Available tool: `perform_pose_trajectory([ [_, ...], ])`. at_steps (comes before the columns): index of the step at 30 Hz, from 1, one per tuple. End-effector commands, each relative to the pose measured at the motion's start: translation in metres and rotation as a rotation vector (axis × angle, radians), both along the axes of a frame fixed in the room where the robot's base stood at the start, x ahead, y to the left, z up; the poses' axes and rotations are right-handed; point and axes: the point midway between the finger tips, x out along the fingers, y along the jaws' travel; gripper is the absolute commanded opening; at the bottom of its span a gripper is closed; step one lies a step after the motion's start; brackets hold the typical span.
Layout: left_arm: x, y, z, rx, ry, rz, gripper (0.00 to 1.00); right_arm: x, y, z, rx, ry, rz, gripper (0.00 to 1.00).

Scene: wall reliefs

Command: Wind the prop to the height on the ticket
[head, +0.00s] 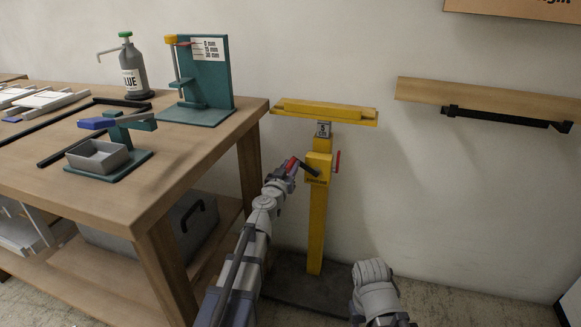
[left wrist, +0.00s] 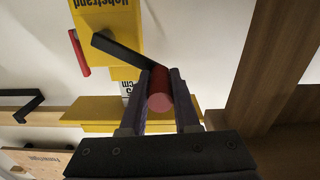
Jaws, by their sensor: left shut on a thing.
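The prop (head: 318,215) is a yellow upright post with a wide yellow crossbar (head: 325,110) on top. A small label with "cm" (head: 323,129) sits below the crossbar; its number is too small to read surely. My left gripper (head: 292,164) is shut on the red grip of the black crank (head: 311,170), on the post's left side. The left wrist view shows the red grip (left wrist: 158,92) between the fingers and the black crank arm (left wrist: 118,50) running to the yellow housing (left wrist: 108,30). A red lever (head: 337,161) is on the housing's right side. I cannot identify a ticket.
A wooden workbench (head: 190,150) stands left, close to my left arm, with a glue bottle (head: 134,68), a green gauge stand (head: 216,75) and a grey tray (head: 98,156). A wooden wall board (head: 480,98) with a black rail is at right. Wall space between is clear.

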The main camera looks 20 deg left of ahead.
Motion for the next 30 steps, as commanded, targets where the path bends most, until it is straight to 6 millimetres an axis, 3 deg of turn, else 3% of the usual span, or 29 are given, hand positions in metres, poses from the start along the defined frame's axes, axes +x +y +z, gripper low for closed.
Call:
perform_pose_trajectory([
  [1,-0.0001,-0.0001,0.0,0.0,0.0,0.0,0.19,0.0,0.0,0.0,0.0,0.0,0.0,0.5],
  [6,-0.0001,0.0,0.0,0.0,0.0,0.0,0.0,0.0,0.0,0.0,0.0,0.0,0.0,0.5],
  [30,-0.0001,-0.0001,0.0,0.0,0.0,0.0,0.0,0.0,0.0,0.0,0.0,0.0,0.0,0.5],
])
